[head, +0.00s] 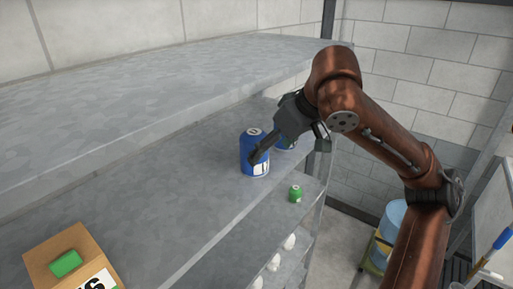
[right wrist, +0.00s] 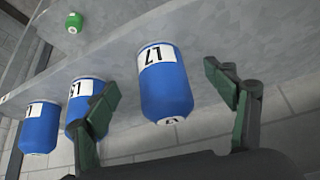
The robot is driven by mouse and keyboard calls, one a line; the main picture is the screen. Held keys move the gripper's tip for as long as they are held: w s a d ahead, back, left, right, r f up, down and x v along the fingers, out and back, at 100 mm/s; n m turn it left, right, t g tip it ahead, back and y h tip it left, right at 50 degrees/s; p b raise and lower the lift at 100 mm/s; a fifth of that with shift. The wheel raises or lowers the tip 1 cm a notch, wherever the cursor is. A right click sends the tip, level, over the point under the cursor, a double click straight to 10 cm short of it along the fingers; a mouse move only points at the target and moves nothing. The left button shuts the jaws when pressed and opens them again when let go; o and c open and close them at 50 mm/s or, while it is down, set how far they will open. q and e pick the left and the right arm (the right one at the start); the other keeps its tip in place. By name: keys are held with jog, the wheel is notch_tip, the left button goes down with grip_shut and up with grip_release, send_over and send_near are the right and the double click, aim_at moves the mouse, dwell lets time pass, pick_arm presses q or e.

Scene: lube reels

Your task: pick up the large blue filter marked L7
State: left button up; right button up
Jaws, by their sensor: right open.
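The large blue filter marked L7 (right wrist: 166,92) stands out in the middle of the right wrist view, with a white label on its side and L7 on its end. In the head view, the blue filter (head: 250,149) on the grey shelf appears to be the same one. My right gripper (head: 262,152) is open, and one dark finger passes in front of this filter. In the right wrist view the filter shows between the spread fingers; I cannot tell whether they touch it. My left gripper is not in view.
Two other blue filters (right wrist: 83,105) (right wrist: 40,130) show left in the wrist view. A small green can (head: 296,193) is nearby. A cardboard box (head: 45,262) is front left. An upper shelf (head: 150,85) hangs above.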

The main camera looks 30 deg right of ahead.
aim_at(262, 138)
jog(key=w, duration=0.3)
jog(key=shift+w+a+f, duration=0.1)
jog(key=shift+a+f, duration=0.1)
jog(key=shift+f, duration=0.1)
jog(key=shift+w+a+r+p, duration=0.15)
jog(key=shift+w+r+p, duration=0.1)
jog(key=shift+w+p, duration=0.6)
jog(key=p+x, duration=0.1)
jog(key=x, duration=0.2)
jog(key=shift+w+a+f, duration=0.1)
jog(key=shift+w+f, duration=0.1)
jog(key=shift+w, duration=0.15)
jog(key=shift+s, duration=0.3)
jog(key=shift+c, duration=0.2)
jog(key=c, duration=0.3)
jog(key=shift+w, duration=0.2)
jog(key=c, duration=0.4)
jog(key=shift+s, duration=0.1)
jog(key=shift+c, duration=1.3)
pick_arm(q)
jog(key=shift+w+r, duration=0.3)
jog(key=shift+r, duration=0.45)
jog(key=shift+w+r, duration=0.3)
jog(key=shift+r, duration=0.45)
pick_arm(e)
jog(key=c, duration=0.7)
